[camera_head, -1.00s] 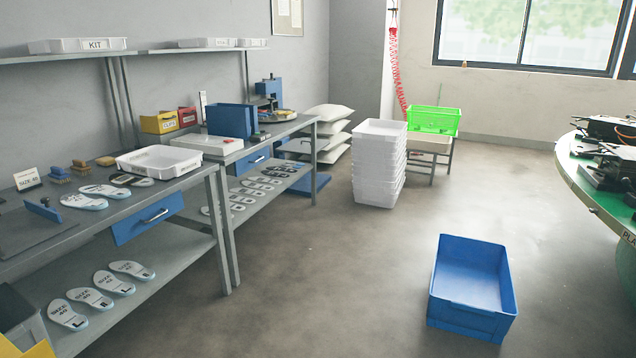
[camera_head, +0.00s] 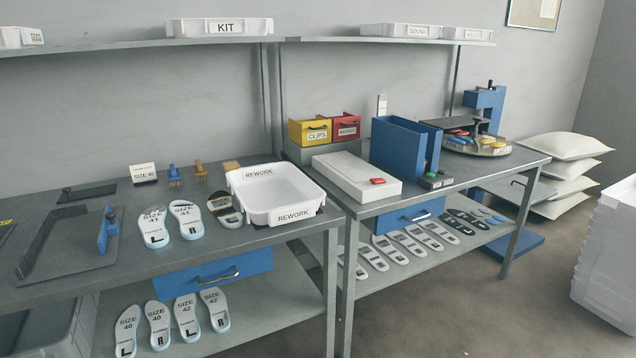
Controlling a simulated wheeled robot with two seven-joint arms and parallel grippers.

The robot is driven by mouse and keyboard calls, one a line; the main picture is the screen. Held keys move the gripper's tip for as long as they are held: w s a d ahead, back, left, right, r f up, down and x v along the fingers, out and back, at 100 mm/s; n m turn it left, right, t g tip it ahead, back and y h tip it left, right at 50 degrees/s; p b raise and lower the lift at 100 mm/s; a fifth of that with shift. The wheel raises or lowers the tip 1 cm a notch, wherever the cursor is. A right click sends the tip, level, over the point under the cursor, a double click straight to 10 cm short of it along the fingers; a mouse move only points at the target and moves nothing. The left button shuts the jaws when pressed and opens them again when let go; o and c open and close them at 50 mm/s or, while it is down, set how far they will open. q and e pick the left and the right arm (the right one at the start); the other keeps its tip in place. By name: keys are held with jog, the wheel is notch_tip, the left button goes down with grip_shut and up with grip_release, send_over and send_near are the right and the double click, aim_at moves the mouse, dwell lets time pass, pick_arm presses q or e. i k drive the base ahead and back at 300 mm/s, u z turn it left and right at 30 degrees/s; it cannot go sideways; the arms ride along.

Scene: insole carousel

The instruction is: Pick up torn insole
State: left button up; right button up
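On the left workbench lie two light insoles marked SIZE 41, the L one (camera_head: 155,227) and the R one (camera_head: 186,219). Beside them, against the white REWORK tray (camera_head: 275,196), lies a darker insole (camera_head: 225,209) with black and pale patches; its far end is close to the tray's left wall. It looks different from the clean pair, but I cannot make out a tear at this size. The REWORK tray appears empty. Neither of my grippers is in view.
Insoles marked SIZE 40 and 42 (camera_head: 187,316) lie on the lower shelf, with more on the right bench's shelf (camera_head: 405,243). A blue stand (camera_head: 108,228), brushes and a size sign (camera_head: 143,173) stand left. Stacked white crates (camera_head: 608,255) stand right; floor between is clear.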

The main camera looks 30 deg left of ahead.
aim_at(188, 215)
jog(key=u, duration=1.1)
jog(key=i, duration=1.2)
jog(key=u, duration=1.15)
